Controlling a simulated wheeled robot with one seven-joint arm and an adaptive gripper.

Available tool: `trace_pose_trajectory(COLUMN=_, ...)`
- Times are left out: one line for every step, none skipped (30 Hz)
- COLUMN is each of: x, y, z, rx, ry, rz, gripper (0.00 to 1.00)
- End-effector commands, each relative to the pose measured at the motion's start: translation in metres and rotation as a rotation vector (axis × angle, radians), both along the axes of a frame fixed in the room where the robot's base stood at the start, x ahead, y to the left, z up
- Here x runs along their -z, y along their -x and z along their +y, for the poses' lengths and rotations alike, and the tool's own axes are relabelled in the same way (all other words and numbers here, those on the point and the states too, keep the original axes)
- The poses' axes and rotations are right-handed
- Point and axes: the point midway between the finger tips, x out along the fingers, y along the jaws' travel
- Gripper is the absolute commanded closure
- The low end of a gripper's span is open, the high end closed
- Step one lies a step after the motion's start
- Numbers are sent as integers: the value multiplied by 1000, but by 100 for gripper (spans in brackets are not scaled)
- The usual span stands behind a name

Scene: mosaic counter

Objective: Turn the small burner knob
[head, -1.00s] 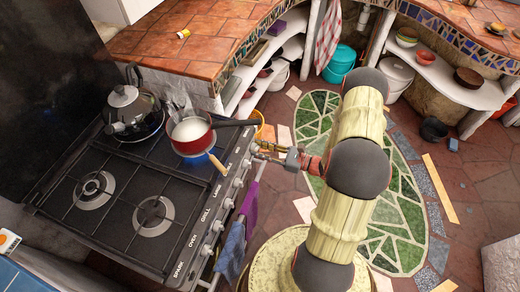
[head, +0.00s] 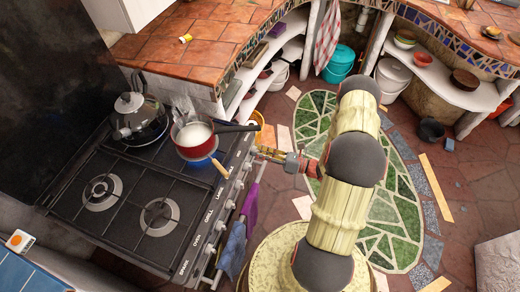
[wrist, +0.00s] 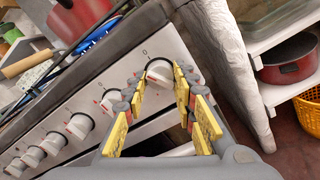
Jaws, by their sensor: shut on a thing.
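The black-topped stove (head: 124,205) has a silver front panel with a row of knobs. My gripper (head: 257,150) reaches the far end of this panel in the head view. In the wrist view, my gripper (wrist: 160,88) has its yellow-padded fingers on either side of a round silver knob (wrist: 159,74), shut on it. This is the last knob at the right end of the row there. Its label is not readable, so I cannot confirm which burner it serves. The other knobs (wrist: 79,125) run down to the left, free of the fingers.
A red pan (head: 194,139) stands on the far burner, its dark handle reaching over the panel towards my arm. A wooden handle (head: 220,167) sticks out over the stove edge. Purple and blue cloths (head: 235,245) hang in front.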

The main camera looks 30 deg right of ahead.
Motion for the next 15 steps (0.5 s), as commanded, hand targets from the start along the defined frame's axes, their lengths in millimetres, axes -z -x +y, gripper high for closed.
trace_pose_trajectory(x=-2, y=0, z=-1, rx=2, ry=-33, rz=27, gripper=98)
trace_pose_trajectory(x=-2, y=0, z=-1, rx=2, ry=-55, rz=45, gripper=98)
trace_pose_trajectory(x=-2, y=0, z=-1, rx=2, ry=-83, rz=66, gripper=98)
trace_pose_trajectory(x=-3, y=-1, z=-1, rx=2, ry=-104, rz=83, gripper=98)
trace_pose_trajectory(x=-2, y=0, z=-1, rx=2, ry=-125, rz=99, gripper=98)
trace_pose_trajectory(x=-2, y=0, z=-1, rx=2, ry=-152, rz=120, gripper=98)
trace_pose_trajectory(x=-2, y=0, z=-1, rx=2, ry=-172, rz=136, gripper=98)
trace_pose_trajectory(x=-2, y=0, z=-1, rx=2, ry=-191, rz=149, gripper=98)
trace_pose_trajectory(x=-2, y=0, z=-1, rx=2, ry=-214, rz=168, gripper=98)
trace_pose_trajectory(x=-2, y=0, z=-1, rx=2, ry=-232, rz=181, gripper=98)
trace_pose_trajectory(x=-2, y=0, z=-1, rx=2, ry=-247, rz=193, gripper=98)
trace_pose_trajectory(x=-2, y=0, z=-1, rx=2, ry=-268, rz=209, gripper=98)
trace_pose_trajectory(x=-1, y=0, z=0, rx=2, ry=-283, rz=221, gripper=98)
trace_pose_trajectory(x=-1, y=0, z=0, rx=2, ry=-296, rz=231, gripper=98)
trace_pose_trajectory(x=-1, y=0, z=-1, rx=2, ry=-313, rz=244, gripper=98)
